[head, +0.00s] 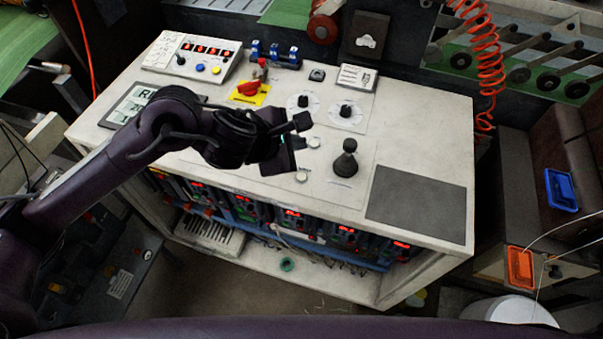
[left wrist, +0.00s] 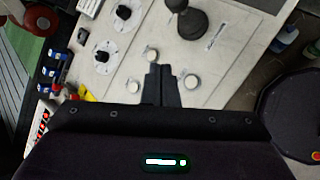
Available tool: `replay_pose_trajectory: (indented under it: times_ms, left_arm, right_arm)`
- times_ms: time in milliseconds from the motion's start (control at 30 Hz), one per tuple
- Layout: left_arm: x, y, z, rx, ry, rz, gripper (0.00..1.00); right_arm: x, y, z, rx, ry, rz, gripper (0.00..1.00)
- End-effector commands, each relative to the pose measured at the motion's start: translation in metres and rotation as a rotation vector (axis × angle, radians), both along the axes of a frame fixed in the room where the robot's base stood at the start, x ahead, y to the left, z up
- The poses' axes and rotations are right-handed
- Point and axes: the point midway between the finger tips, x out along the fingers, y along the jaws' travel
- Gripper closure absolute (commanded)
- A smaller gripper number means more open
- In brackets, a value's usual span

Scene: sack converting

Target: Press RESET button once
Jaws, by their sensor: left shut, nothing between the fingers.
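Several small round pale buttons are set in the white console top; one (head: 314,142) is just right of my left gripper and another (head: 301,177) lies below it. I cannot read which one is RESET. My left gripper (head: 301,122) is over the console, shut and empty. In the left wrist view its closed fingertips (left wrist: 160,69) point at the panel between a button (left wrist: 151,55) at the upper left and a button (left wrist: 191,81) at the right. A third button (left wrist: 133,86) shows to the left. I cannot tell whether the fingertips touch the panel. My right gripper is not in view.
A black joystick (head: 345,160) stands right of the buttons, with two black knobs (head: 346,110) behind. A red switch on a yellow plate (head: 249,92) and a box with red displays (head: 192,56) are farther back. A grey mat (head: 416,203) covers the console's right part.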

Motion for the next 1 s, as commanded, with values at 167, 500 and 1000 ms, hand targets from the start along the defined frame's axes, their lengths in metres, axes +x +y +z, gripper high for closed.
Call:
replay_pose_trajectory:
  times_ms: [167,500,1000]
  left_arm:
    - [0.000,0.000,0.000,-0.003,0.000,0.002,1.00]
    - [0.000,0.000,-0.026,-0.005,0.003,0.004,1.00]
    - [0.001,0.000,-0.087,-0.005,-0.001,0.004,1.00]
  right_arm:
    - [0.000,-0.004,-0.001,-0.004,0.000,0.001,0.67]
    - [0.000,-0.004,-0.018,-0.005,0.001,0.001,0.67]
    - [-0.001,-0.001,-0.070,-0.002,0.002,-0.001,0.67]
